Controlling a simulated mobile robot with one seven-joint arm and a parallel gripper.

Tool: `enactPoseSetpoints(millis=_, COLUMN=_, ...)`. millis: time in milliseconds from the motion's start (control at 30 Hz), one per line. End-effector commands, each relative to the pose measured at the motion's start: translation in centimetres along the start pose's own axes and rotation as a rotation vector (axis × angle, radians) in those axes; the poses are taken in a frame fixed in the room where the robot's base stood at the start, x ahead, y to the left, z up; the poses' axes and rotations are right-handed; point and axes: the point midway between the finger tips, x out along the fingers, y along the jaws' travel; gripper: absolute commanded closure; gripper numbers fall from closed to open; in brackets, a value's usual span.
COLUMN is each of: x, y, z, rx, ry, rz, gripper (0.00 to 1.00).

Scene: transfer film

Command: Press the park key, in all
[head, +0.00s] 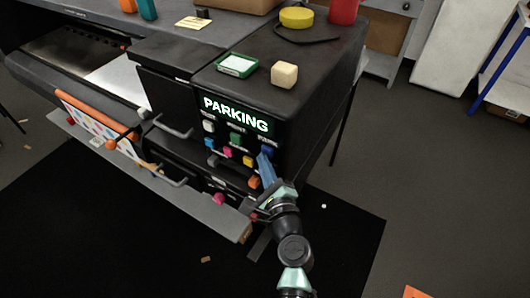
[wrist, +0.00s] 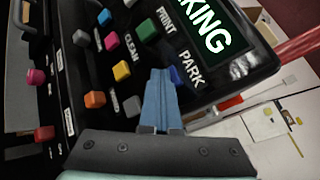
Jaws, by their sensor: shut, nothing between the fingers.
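The dark control panel on the corner of the large black machine has a lit display (head: 236,114) reading "PARKING". It also shows in the wrist view (wrist: 208,30), tilted. The dark blue park key (head: 267,150) is the rightmost of the upper row, by the label "PARK" (wrist: 190,68). My gripper (head: 263,160) is shut and empty, its blue fingers pointing up at that key. In the wrist view the fingertips (wrist: 160,72) lie over or against the park key and hide most of it. I cannot tell whether they touch it.
A green tray (head: 237,66) and a cream block (head: 284,74) sit on top. The floor at right is mostly clear.

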Motion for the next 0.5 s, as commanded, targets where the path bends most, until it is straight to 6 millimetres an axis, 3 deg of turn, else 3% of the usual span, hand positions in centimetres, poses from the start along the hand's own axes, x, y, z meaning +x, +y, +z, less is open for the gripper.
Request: enactPoseSetpoints(millis=500, x=-1.2, y=0.8, z=0.9, rx=0.0, ry=0.0, rz=-0.002, gripper=1.0)
